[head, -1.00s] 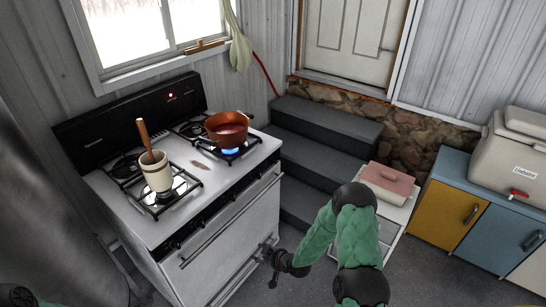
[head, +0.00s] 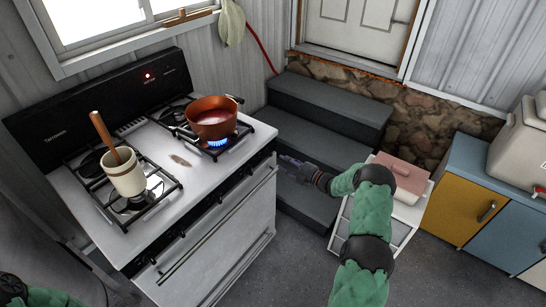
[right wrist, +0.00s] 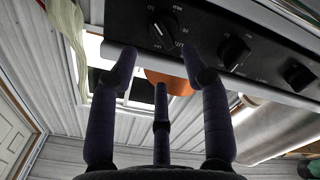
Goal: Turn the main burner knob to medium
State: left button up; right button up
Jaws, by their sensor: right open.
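The white stove (head: 215,245) stands at left in the head view, with a row of black knobs along its front panel. My right gripper (head: 290,164) is beside the stove's right front end, open and empty. In the right wrist view its fingers (right wrist: 160,66) are spread, and a black knob (right wrist: 163,28) with a printed dial lies just beyond the tips, apparently untouched. Two more knobs (right wrist: 235,50) (right wrist: 298,75) are to its right. My left gripper is not visible.
A white crock with a wooden handle (head: 125,172) stands on the front left burner. Dark steps (head: 325,110) rise behind my right forearm. A small white cabinet with a pink-lidded box (head: 403,175) is close to that arm. Grey floor is open in front.

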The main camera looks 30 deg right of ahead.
aim_at(271, 155)
jog(key=b+x, duration=0.1)
jog(key=x, duration=0.5)
jog(key=shift+w+a, duration=0.15)
jog(key=shift+w, duration=0.2)
jog(key=shift+f, duration=0.1)
grip_shut()
